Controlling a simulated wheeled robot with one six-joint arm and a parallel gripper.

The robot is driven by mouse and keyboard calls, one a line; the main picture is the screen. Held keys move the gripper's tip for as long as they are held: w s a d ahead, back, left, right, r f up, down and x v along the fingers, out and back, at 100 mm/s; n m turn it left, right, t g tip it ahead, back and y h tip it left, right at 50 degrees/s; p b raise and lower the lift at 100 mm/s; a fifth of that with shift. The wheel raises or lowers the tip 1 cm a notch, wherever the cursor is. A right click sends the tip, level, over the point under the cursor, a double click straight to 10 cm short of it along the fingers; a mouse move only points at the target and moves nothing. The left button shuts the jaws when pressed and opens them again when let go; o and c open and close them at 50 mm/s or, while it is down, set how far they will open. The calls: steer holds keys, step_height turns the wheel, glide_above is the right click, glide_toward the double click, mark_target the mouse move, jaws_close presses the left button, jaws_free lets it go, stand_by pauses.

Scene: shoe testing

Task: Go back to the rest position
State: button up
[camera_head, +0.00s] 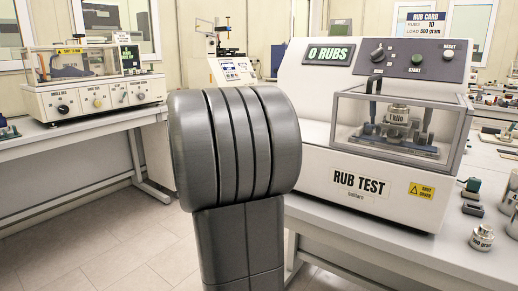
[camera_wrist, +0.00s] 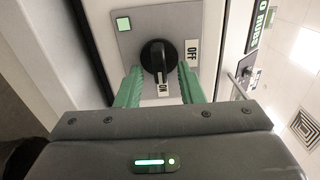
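In the wrist view, my gripper (camera_wrist: 160,72) has two green fingers, spread apart at either side of a black rotary switch (camera_wrist: 157,54). A gap shows between the fingers and the switch, so the gripper looks open and empty. The white mark on the switch points toward the ON label (camera_wrist: 163,89); the OFF label (camera_wrist: 192,52) is to its right. A green lamp (camera_wrist: 123,24) is on the same grey plate. The head view shows the rub test machine (camera_head: 340,180) with a "0 RUBS" display (camera_head: 329,54); my gripper is hidden there.
My dark grey arm stands in front of the machine's left side in the head view. The machine sits on a white table (camera_head: 430,255) with a small metal weight (camera_head: 482,238) near its front. Another tester (camera_head: 95,98) stands on the left bench. Floor between the benches is clear.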

steer(key=shift+s+a, duration=0.1)
steer(key=v, duration=1.3)
steer(key=x, duration=1.3)
steer(key=shift+w+d+r, duration=0.1)
steer(key=shift+w+d, duration=0.1)
steer(key=shift+a+r+n+p, duration=0.1)
steer(key=shift+r+n+p, duration=0.05)
steer(key=shift+n+p, duration=2.4)
steer(key=shift+a+r+n+p, duration=0.1)
steer(key=shift+n+p, duration=1.6)
steer(key=shift+p, duration=1.5)
steer(key=shift+a+r+n+p, duration=0.1)
steer(key=shift+r+n+p, duration=0.05)
steer(key=shift+n+p, duration=2.4)
steer(key=shift+f+m+p, duration=0.1)
steer(key=shift+m+p, duration=0.2)
steer(key=shift+p, duration=0.1)
steer(key=shift+d, duration=0.1)
